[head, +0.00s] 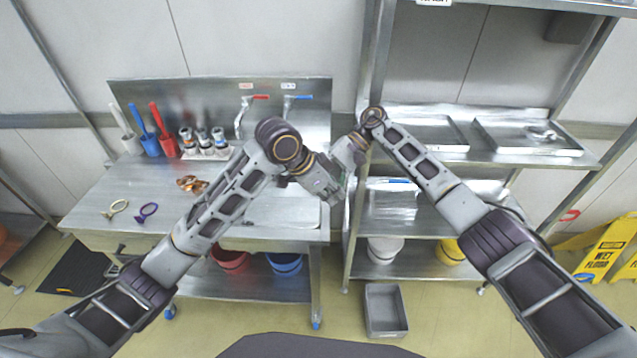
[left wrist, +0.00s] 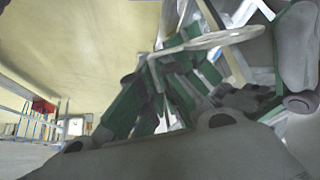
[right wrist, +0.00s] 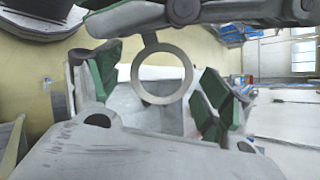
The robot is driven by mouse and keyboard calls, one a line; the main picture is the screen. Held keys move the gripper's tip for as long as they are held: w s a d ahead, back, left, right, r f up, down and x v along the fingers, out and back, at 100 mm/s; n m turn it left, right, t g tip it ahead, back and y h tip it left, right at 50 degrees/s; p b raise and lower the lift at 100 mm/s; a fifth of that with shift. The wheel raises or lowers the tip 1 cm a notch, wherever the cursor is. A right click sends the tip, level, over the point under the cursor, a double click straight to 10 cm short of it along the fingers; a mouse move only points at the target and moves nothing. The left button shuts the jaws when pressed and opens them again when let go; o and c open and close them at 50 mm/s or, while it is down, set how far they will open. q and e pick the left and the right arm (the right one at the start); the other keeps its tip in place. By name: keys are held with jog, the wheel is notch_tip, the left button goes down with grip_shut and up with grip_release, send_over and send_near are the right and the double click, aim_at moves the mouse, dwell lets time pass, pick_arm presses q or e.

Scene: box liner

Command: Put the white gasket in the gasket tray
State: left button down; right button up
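The white gasket (right wrist: 161,78), a pale flat ring with a short tab, shows between the two grippers in the right wrist view. It appears edge-on in the left wrist view (left wrist: 200,45). My left gripper (head: 330,185) seems shut on the gasket's tab; the left wrist view shows its green-padded fingers (left wrist: 160,92) at the tab. My right gripper (right wrist: 160,95) is open, with its green-padded fingers spread on either side of the ring. In the head view the grippers meet and hide the gasket. Two shallow metal trays (head: 440,146) (head: 560,150) stand on the right shelf; I cannot tell which is the gasket tray.
A yellow gasket (head: 115,209) and a purple gasket (head: 148,212) lie on the metal counter (head: 95,195). Copper-coloured parts (head: 192,184) and colored holders stand farther back. The right tray holds small metal parts (head: 543,133). A grey bin (head: 385,310) is on the floor.

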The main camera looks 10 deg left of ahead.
jog(key=c, duration=0.7)
pick_arm(q)
jog(key=c, duration=2.1)
grip_release()
pick_arm(e)
jog(key=shift+c, duration=1)
pick_arm(q)
jog(key=o, duration=0.5)
jog(key=shift+o, duration=0.2)
jog(key=shift+a+r, duration=0.1)
jog(key=shift+r, duration=0.05)
jog(key=v, duration=0.7)
jog(key=shift+r, duration=0.3)
jog(key=shift+s+a, duration=0.1)
